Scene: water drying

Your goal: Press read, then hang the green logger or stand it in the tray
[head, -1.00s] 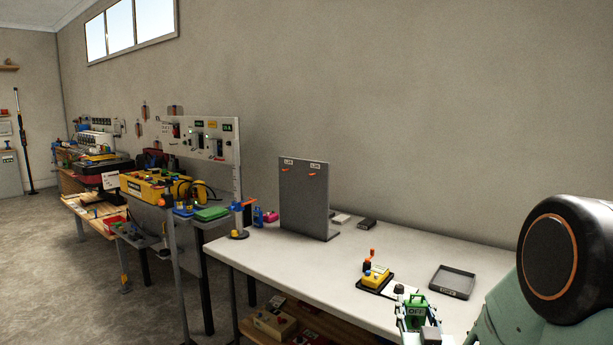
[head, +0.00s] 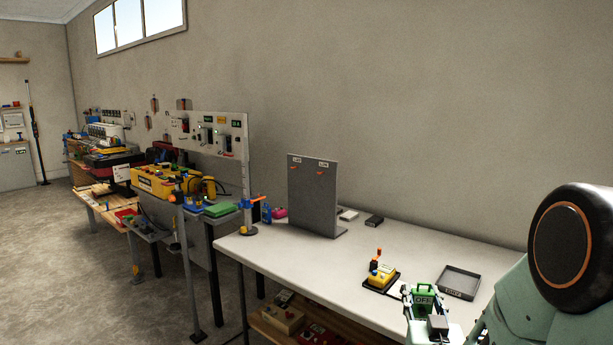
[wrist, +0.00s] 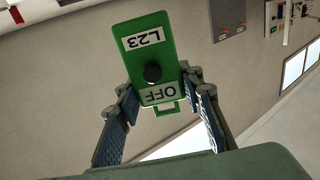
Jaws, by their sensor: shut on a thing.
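My gripper (wrist: 168,125) is shut on the green logger (wrist: 150,38). In the wrist view the logger carries a label reading L23, a black round knob and a label reading OFF, all upside down. It also shows in the head view (head: 424,289), held near the front right of the white table. The grey tray (head: 480,275) lies to the right of the logger on the table. The upright grey panel (head: 312,205) at the back has two orange pegs under small labels.
The white table (head: 330,262) is mostly clear between the panel and the yellow box.

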